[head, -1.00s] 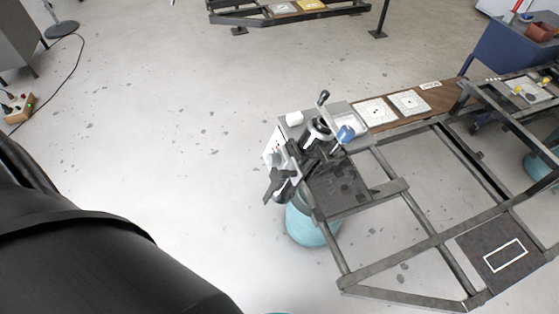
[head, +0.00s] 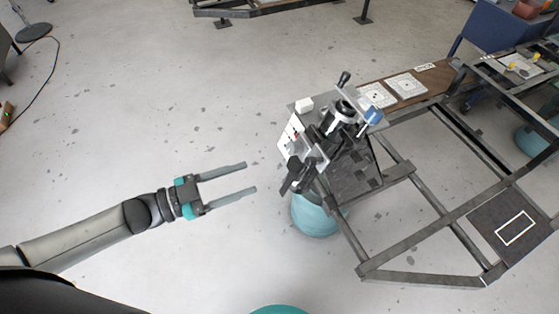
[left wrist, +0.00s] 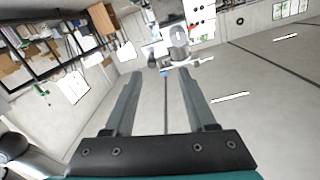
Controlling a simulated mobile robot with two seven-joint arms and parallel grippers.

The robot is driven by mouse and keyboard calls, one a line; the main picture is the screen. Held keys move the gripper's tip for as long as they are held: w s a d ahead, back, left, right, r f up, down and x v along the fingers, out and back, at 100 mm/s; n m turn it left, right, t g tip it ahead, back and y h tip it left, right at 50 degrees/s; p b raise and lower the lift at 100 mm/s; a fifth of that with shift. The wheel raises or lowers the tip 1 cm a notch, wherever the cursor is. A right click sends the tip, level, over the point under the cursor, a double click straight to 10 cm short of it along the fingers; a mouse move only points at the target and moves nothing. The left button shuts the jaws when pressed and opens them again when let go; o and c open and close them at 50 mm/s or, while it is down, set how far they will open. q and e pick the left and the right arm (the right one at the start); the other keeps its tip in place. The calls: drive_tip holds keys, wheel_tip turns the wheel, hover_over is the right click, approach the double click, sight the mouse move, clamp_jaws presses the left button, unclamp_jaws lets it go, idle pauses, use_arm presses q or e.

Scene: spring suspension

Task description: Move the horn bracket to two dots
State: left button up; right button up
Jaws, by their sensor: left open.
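My left gripper (head: 250,177) is open and empty, its two long grey fingers pointing right toward the fixture across a gap of bare floor. The fingers also show in the left wrist view (left wrist: 160,75) with nothing between them. A dark clamp-like fixture (head: 325,135) with a black cylinder, a blue part (head: 373,116) and a black knob stands at the frame's near corner. I cannot tell which part is the horn bracket. Two white marked plates, a left one (head: 378,97) and a right one (head: 406,86), lie on a brown board; their dots are too small to count. My right gripper is not in view.
A grey metal frame (head: 430,187) with open gaps extends right from the fixture. A dark panel (head: 483,221) on it bears a white rectangle outline. A teal round object (head: 318,217) stands under the fixture.

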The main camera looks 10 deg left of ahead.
sight(306, 163)
use_arm(q)
drive_tip(key=shift+m+g+h, duration=0.4)
drive_tip(key=shift+h, duration=0.1)
drive_tip(key=x, duration=0.5)
drive_tip(key=s+r+x, duration=0.1)
drive_tip(key=x, duration=0.4)
drive_tip(key=r+b+x, duration=0.1)
drive_tip(key=x, duration=0.4)
drive_tip(key=shift+s+d, duration=0.2)
drive_tip(key=shift+d, duration=0.15)
clamp_jaws()
idle(0.3)
